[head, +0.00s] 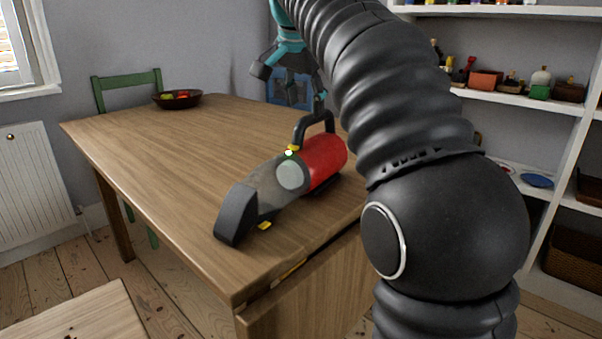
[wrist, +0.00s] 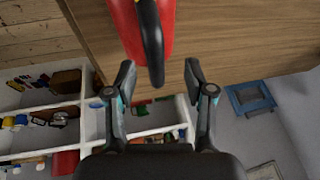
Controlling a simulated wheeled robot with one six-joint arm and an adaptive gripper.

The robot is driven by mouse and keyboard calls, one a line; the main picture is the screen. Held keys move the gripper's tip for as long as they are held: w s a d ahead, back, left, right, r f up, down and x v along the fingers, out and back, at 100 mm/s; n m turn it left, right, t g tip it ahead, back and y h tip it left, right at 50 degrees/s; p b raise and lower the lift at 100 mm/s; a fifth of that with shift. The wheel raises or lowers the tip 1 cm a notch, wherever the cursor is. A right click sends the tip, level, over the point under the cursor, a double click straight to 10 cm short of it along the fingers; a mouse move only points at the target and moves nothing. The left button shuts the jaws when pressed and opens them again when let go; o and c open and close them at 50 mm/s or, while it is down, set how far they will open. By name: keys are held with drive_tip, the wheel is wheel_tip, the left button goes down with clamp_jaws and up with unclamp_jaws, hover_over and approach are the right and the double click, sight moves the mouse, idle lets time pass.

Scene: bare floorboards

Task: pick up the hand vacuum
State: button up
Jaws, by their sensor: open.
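The hand vacuum (head: 324,160) lies on the wooden table (head: 190,150) near its right edge, with a red body, a grey and dark nozzle pointing toward the front left, and a black loop handle on top. In the wrist view the red body and black handle (wrist: 151,45) show at the top centre. My gripper (head: 318,98) is above the rear end of the vacuum, by the handle. In the wrist view my gripper (wrist: 160,75) is open, its fingers apart with the handle's end between and just beyond the tips. I cannot tell whether a finger touches the handle.
A bowl of fruit (head: 178,99) stands at the table's far end, with a green chair (head: 127,80) behind it. White shelves (head: 530,105) with small objects stand at the right. The table's left and middle are clear.

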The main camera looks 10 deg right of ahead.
sight(309, 115)
drive_tip(key=x, duration=0.1)
drive_tip(key=b+x, duration=0.1)
drive_tip(key=x, duration=0.1)
drive_tip(key=b+x, duration=0.1)
drive_tip(key=x, duration=0.1)
drive_tip(key=shift+d+f, duration=0.1)
drive_tip(key=shift+d, duration=0.25)
clamp_jaws()
